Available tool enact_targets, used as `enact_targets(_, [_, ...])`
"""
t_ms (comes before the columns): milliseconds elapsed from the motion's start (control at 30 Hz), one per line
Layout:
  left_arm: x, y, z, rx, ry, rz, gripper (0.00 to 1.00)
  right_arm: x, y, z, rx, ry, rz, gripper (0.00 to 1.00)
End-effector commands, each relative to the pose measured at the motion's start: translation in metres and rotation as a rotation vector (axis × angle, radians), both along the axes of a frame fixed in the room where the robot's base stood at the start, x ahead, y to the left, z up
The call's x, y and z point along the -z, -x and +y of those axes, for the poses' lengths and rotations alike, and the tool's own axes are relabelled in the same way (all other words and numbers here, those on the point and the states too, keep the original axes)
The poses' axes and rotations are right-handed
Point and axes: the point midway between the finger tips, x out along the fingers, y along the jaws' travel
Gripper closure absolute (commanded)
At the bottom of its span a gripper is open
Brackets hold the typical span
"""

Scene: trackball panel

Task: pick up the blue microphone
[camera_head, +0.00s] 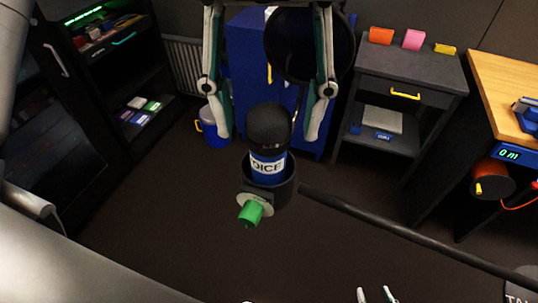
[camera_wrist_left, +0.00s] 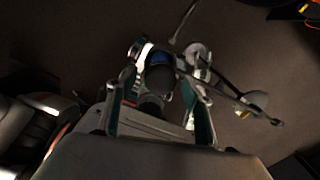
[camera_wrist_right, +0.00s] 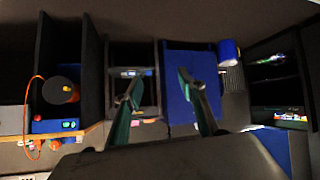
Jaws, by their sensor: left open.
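The microphone (camera_head: 267,165) has a black foam head and a blue band with white letters, partly readable as "OICE". It stands upright in a black cup-shaped holder (camera_head: 284,192) with a green knob (camera_head: 250,213) on its front. My left gripper (camera_head: 268,135) is open, one finger on each side of the foam head, with visible gaps. In the left wrist view the microphone's blue band (camera_wrist_left: 160,57) shows between the spread fingers (camera_wrist_left: 158,82). My right gripper (camera_head: 376,295) shows only its fingertips at the bottom edge. In the right wrist view its fingers (camera_wrist_right: 159,77) are apart and empty.
A dark rod (camera_head: 420,233) runs from near the holder to the lower right. A grey side table (camera_head: 410,68) with colored blocks and a wooden workbench (camera_head: 500,75) stand at right. A blue cabinet (camera_head: 248,60) is behind, dark shelves (camera_head: 125,75) at left. Floor at left is clear.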

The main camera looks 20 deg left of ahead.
Motion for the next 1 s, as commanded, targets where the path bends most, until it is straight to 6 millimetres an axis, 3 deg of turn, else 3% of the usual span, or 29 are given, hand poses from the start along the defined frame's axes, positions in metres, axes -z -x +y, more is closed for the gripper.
enact_targets(133, [0.015,-0.001,0.000,0.000,0.002,0.002,0.49,-0.006,-0.007,0.000,0.000,-0.001,-0.017,0.60])
enact_targets(400, [0.017,0.000,0.000,0.000,0.001,0.001,0.49,-0.010,-0.010,0.000,0.001,-0.001,-0.025,0.60])
enact_targets(600, [0.017,0.000,0.000,-0.001,0.001,0.001,1.00,-0.008,-0.008,-0.001,0.000,0.000,-0.020,0.60])
enact_targets(1000, [0.012,-0.001,0.000,-0.002,0.002,-0.001,1.00,-0.006,-0.006,-0.001,0.002,0.001,-0.015,0.60])
